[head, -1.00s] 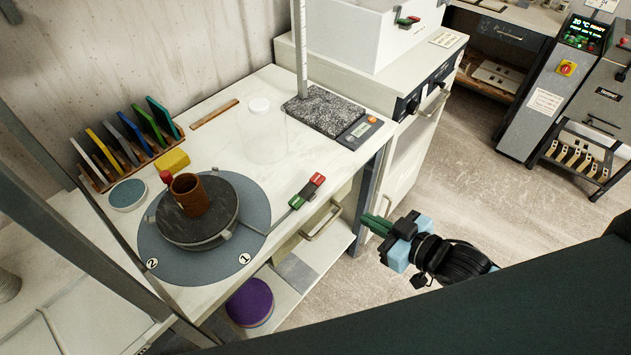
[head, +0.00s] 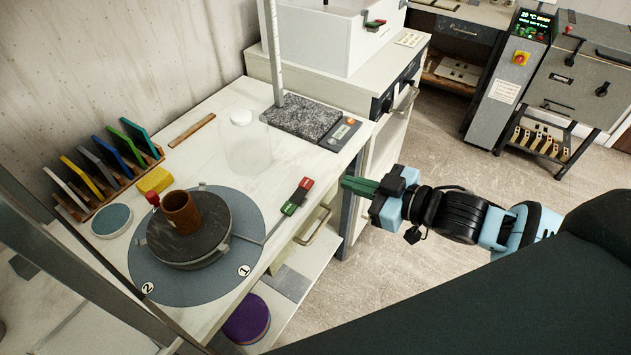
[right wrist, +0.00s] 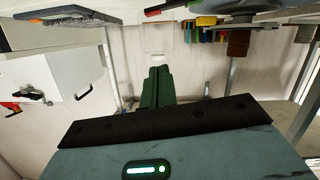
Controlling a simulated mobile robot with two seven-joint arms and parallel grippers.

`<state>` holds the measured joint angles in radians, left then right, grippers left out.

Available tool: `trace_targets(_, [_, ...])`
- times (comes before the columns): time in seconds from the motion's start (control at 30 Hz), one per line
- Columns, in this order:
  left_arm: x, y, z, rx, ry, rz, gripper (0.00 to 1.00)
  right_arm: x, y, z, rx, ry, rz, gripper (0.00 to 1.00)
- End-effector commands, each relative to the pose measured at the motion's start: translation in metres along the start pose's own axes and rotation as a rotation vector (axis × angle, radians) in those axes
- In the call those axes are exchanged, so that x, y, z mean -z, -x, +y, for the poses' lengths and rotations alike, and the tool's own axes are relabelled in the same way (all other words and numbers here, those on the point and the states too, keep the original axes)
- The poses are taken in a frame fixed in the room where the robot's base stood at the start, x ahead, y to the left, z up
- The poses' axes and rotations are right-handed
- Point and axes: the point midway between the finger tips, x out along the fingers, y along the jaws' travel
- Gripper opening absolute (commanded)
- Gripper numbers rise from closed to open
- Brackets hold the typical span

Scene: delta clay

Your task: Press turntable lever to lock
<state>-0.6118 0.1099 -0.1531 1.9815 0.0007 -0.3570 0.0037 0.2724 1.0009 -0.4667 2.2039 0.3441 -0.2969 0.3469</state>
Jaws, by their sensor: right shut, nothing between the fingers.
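The turntable (head: 188,250) is a dark round disc on a grey-blue round mat (head: 245,208) on the white workbench. A brown clay cylinder (head: 181,211) stands on it, with a red knob (head: 152,198) beside it. The lever (head: 297,197) has a red and green-black handle and sticks out from the turntable to the bench's front edge. My right gripper (head: 345,185) is shut and empty, its green fingers together pointing left, a little right of the lever handle and apart from it. The fingers also show in the right wrist view (right wrist: 158,85). My left gripper is not in view.
A clear jar (head: 246,150) and a scale with a granite slab (head: 305,116) stand behind the lever. Several coloured plates (head: 102,160) stand in a rack at the left. A drawer handle (head: 315,228) juts out below the bench edge. The floor at right is open.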

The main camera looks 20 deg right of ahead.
Motion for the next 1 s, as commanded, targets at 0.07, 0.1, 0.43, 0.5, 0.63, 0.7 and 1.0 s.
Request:
trace_targets(0.07, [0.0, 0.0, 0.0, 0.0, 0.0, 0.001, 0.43, 0.001, -0.003, 0.0, -0.001, 0.0, 0.002, 0.0])
trace_targets(0.1, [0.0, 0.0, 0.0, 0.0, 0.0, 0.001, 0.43, 0.001, -0.005, 0.001, -0.001, -0.001, 0.003, 0.0])
trace_targets(0.43, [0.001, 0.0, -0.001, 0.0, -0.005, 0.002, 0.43, 0.002, -0.046, 0.001, -0.001, -0.001, 0.004, 0.0])
trace_targets(0.5, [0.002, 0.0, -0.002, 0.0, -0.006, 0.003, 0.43, 0.002, -0.057, 0.001, -0.001, -0.001, 0.004, 0.0])
trace_targets(0.63, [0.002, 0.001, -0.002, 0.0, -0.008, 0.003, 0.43, 0.002, -0.08, 0.0, 0.0, 0.0, 0.004, 0.0])
trace_targets(0.7, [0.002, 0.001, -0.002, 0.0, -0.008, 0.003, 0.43, 0.002, -0.093, 0.0, -0.001, -0.001, 0.004, 0.0])
trace_targets(1.0, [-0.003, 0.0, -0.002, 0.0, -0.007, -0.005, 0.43, -0.032, -0.108, 0.0, 0.0, 0.0, -0.002, 0.0])
